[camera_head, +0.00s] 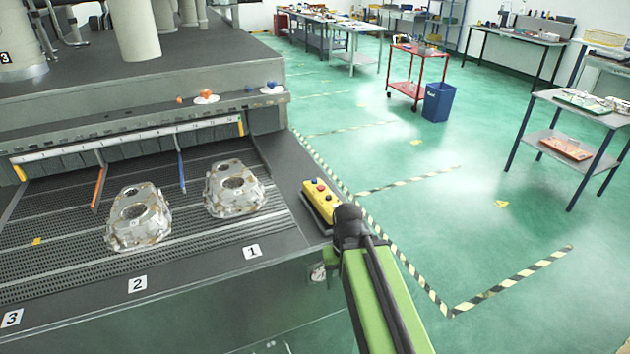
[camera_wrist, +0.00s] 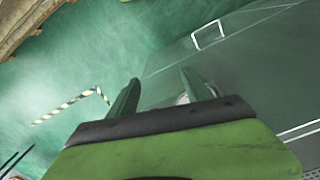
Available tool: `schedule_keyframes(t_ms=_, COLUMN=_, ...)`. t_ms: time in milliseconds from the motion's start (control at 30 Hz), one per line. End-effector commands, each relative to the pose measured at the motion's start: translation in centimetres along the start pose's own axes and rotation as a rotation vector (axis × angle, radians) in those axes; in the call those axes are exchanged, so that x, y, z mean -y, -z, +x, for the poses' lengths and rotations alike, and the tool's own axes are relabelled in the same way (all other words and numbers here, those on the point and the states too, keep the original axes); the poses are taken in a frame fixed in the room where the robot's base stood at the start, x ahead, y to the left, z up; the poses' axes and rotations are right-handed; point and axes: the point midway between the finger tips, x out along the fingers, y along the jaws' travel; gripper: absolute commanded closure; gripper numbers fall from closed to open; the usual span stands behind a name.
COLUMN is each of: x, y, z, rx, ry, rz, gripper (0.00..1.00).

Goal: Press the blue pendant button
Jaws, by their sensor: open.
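A yellow pendant (camera_head: 323,211) lies on the dark right end of the machine bed in the head view. Small buttons show on its top. One near the far end looks blue (camera_head: 313,182), and a red one sits close to it. My arm's dark wrist end is just right of the pendant's near end and partly in front of it. I cannot tell whether they touch. In the wrist view my gripper (camera_wrist: 160,82) is open, with a clear gap between its two fingers. No pendant or button shows in that view.
Two aluminium castings (camera_head: 139,219) (camera_head: 235,189) sit on the slatted bed left of the pendant. A raised ledge (camera_head: 140,127) runs behind them. Striped tape (camera_head: 410,281) marks the green floor to the right, which is open. A blue bin (camera_head: 438,102) and red cart (camera_head: 418,64) stand farther back.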

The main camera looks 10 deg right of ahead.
Motion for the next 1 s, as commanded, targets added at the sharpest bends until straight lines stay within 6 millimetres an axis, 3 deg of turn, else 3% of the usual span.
schedule_keyframes(t_ms=67, x=0.0, y=0.0, z=0.0, rx=0.0, ry=0.0, rz=0.0, gripper=0.54)
schedule_keyframes(t_ms=400, x=0.0, y=0.0, z=0.0, rx=0.0, ry=0.0, rz=0.0, gripper=0.99)
schedule_keyframes(t_ms=1000, x=0.0, y=0.0, z=0.0, rx=0.0, ry=0.0, rz=0.0, gripper=1.0)
